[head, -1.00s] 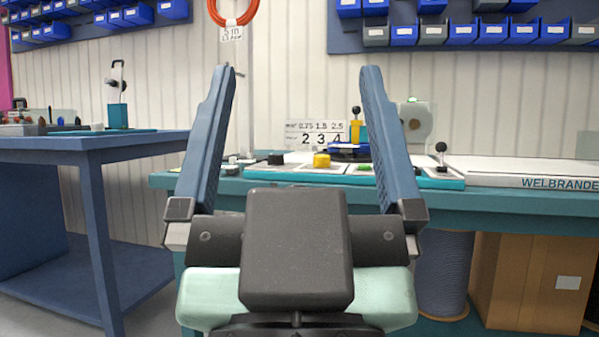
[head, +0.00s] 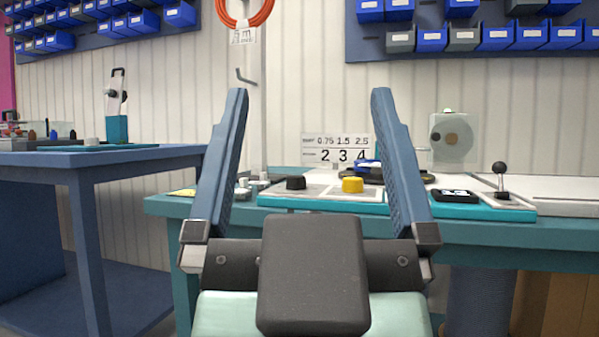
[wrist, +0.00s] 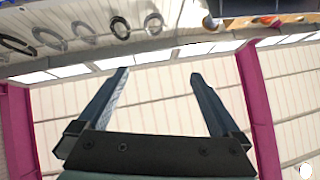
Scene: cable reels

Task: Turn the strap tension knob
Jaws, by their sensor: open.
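My gripper (head: 309,92) is open and empty, its two blue fingers pointing up and away in the head view. Between and beyond the fingers, on a teal-edged panel (head: 420,208) on the bench, are a black knob (head: 296,183) and a yellow knob (head: 352,185). Both are apart from the fingers. I cannot tell from markings which knob is for strap tension. In the wrist view the fingers (wrist: 160,72) are spread with nothing between them; no knob shows there.
A number sign (head: 335,148) stands behind the knobs. A black-balled lever (head: 501,180) and a dark display (head: 455,196) sit on the panel's right. A pale upright plate (head: 452,155) stands behind. A blue table (head: 75,160) is at left, with a floor gap before the teal bench (head: 165,207).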

